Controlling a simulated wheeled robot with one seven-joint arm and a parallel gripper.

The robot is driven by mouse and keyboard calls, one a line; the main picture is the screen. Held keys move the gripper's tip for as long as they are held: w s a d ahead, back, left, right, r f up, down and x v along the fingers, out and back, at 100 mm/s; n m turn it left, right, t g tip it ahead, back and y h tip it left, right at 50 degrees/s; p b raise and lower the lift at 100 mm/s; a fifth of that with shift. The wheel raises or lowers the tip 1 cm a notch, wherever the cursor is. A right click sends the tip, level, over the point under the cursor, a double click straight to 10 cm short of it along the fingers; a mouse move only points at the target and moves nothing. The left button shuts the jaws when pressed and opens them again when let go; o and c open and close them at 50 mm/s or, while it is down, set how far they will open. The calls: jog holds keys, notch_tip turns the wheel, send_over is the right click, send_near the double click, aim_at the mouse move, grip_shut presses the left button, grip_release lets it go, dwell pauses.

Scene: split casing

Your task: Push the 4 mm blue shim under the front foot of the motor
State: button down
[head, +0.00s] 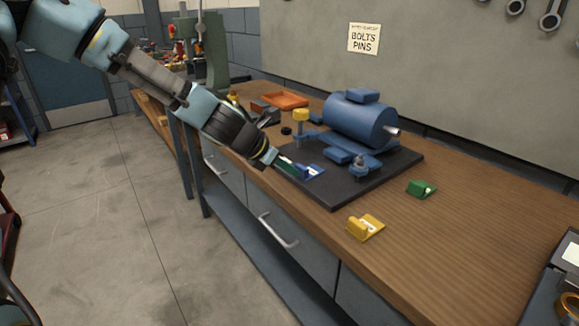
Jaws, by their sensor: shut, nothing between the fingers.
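The blue motor (352,119) stands on a dark base plate (392,165) on the bench. Its front foot (338,156) faces the near side. The blue shim (314,172) lies flat on the near left part of the plate, in front of that foot, with a pale label on it. A gap of dark plate shows between the shim and the foot. My gripper (289,167) reaches down from the upper left and is shut, with its tips low over the plate at the shim's left end. I cannot tell whether the tips touch the shim.
A yellow shim (365,229) and a green shim (421,189) lie on the wooden bench (455,245) right of the plate. A yellow-topped post (300,122) and a blue clamp-like part (360,169) stand near the motor. An orange tray (286,100) is behind.

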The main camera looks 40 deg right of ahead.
aim_at(310, 167)
jog(key=shift+d, duration=0.1)
jog(key=d+p, duration=0.1)
jog(key=d, duration=0.2)
jog(key=d+p, duration=0.1)
jog(key=d, duration=0.1)
jog(key=d+p, duration=0.1)
jog(key=d, duration=0.2)
jog(key=shift+s+d+r, duration=0.15)
jog(key=shift+s+d, duration=0.15)
jog(key=shift+d, duration=0.65)
